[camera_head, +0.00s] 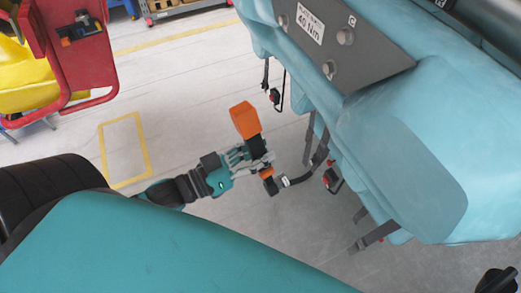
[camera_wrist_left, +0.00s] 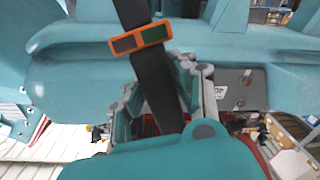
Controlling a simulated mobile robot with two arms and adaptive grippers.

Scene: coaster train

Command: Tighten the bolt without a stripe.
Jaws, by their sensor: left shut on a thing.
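My left gripper (camera_head: 238,157) is shut on a long black tool (camera_head: 256,147) with an orange block at its upper end and an orange band lower down, like a torque wrench. In the left wrist view the tool (camera_wrist_left: 152,75) passes between the fingers, its orange-framed panel towards the camera. A grey plate (camera_head: 372,62) on the teal train car carries several bolts: one at the upper left (camera_head: 282,20), one at the right (camera_head: 346,36) and one lower (camera_head: 328,68). Stripes on them are too small to tell. The tool is apart from the plate.
The plate has a white "40 Nm" label (camera_head: 310,24). Straps with red buckles (camera_head: 331,178) hang from the teal train car (camera_head: 400,130), close to the tool. A red cart (camera_head: 75,55) stands at the upper left. The floor between is clear.

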